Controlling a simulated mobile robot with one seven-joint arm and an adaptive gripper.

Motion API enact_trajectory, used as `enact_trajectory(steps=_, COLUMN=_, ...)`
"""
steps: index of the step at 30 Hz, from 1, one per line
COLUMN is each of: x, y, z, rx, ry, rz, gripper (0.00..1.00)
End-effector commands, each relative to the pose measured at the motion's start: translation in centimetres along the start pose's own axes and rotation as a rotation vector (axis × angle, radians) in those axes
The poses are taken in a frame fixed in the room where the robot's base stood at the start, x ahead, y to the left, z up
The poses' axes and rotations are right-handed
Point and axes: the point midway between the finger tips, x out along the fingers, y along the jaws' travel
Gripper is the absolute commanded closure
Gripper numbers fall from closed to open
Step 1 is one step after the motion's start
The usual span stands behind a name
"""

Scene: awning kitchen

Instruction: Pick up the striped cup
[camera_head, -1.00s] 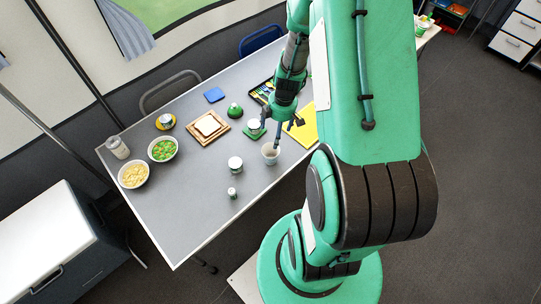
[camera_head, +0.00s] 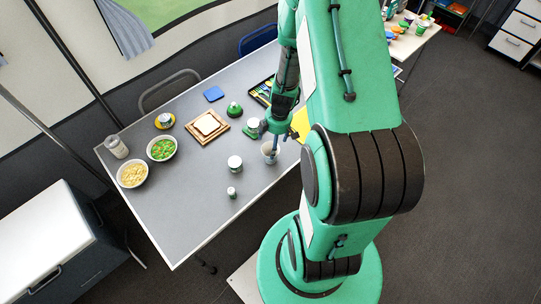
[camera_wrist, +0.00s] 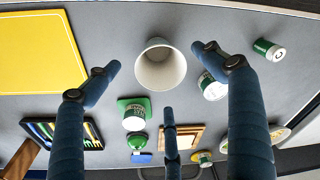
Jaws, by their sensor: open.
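A pale cup (camera_head: 267,149) stands upright near the right end of the grey table. It also shows in the wrist view (camera_wrist: 160,70), where I look into its open mouth; its stripes cannot be made out. My gripper (camera_head: 275,146) is over the cup, pointing down and partly covering it. In the wrist view my gripper (camera_wrist: 155,58) is open, with its dark blue fingers spread to the left, right and below the cup. The cup lies between them in the picture, and no finger visibly grips it.
Beside the cup are a white-and-green jar (camera_wrist: 213,88), a small green can (camera_wrist: 267,49) and another jar on a green base (camera_wrist: 134,118). A yellow board (camera_wrist: 40,50) and cutlery tray (camera_wrist: 60,134) lie left. The table's front-left part (camera_head: 185,225) is clear.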

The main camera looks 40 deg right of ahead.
Motion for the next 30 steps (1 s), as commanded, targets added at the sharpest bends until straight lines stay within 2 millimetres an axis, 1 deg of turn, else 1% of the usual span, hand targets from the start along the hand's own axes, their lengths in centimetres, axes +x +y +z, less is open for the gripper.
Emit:
enact_trajectory(steps=10, x=0.1, y=0.0, z=0.0, rx=0.000, ry=0.000, rz=-0.001, gripper=0.18)
enact_trajectory(steps=14, x=0.5, y=-0.1, z=0.0, rx=0.000, ry=0.000, rz=-0.002, gripper=0.18)
enact_trajectory(steps=20, x=2.2, y=-0.1, z=-0.2, rx=0.000, ry=0.000, rz=-0.003, gripper=0.18)
enact_trajectory(steps=27, x=4.7, y=0.1, z=-0.3, rx=0.000, ry=-0.001, rz=-0.002, gripper=0.18)
enact_trajectory(steps=30, x=5.2, y=0.1, z=-0.3, rx=0.001, ry=-0.001, rz=-0.001, gripper=0.18)
